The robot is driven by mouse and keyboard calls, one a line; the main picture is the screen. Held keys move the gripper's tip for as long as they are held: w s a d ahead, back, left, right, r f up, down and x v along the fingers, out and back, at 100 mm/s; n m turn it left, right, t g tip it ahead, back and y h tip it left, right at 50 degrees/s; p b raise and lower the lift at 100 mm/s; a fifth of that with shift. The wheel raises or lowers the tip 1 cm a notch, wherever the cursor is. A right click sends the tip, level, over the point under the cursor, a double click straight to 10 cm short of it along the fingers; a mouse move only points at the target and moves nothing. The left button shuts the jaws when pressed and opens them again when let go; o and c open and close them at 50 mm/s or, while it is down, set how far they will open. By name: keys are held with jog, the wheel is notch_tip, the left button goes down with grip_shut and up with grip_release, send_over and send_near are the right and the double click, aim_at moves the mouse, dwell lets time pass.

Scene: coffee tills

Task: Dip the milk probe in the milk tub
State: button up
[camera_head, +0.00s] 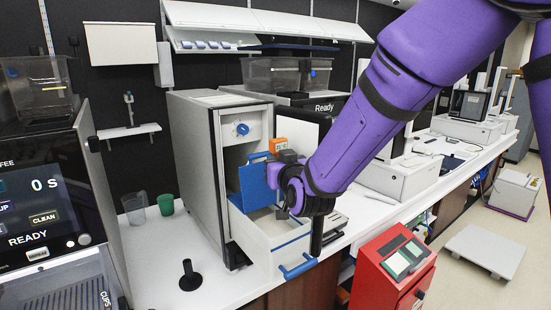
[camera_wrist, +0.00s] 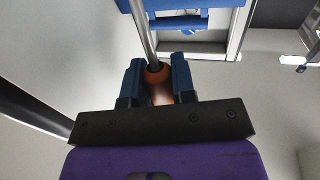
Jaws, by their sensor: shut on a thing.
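My gripper (camera_wrist: 157,66) is shut on the milk probe, a thin metal rod (camera_wrist: 143,32) with an orange-brown knob (camera_wrist: 157,74) between the blue fingers. In the head view my gripper (camera_head: 284,180) is over the pulled-out white drawer (camera_head: 290,240) of the grey cabinet; the probe cannot be made out there. In the wrist view the rod runs up to the picture's top edge, so its tip is hidden. The milk tub may be the white drawer or something inside it; I cannot tell, and no milk surface is clear.
The grey cabinet (camera_head: 196,150) stands left of my arm, with an upright blue panel (camera_head: 256,185) close to my gripper. A blue handle (camera_head: 298,266) fronts the drawer. A black stand (camera_head: 190,276) is on the counter, and a red bin (camera_head: 395,270) stands right.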

notch_tip(320, 180, down, 17)
jog(key=s, duration=0.1)
jog(key=shift+d, duration=0.2)
dwell(0.9)
jog(key=shift+f, duration=0.15)
dwell(0.3)
jog(key=shift+w+d, duration=0.3)
jog(key=shift+d, duration=0.25)
dwell(1.3)
notch_tip(320, 180, up, 13)
jog(key=shift+w+a+f, duration=0.15)
jog(key=shift+w+a, duration=0.15)
jog(key=shift+w, duration=0.15)
dwell(0.7)
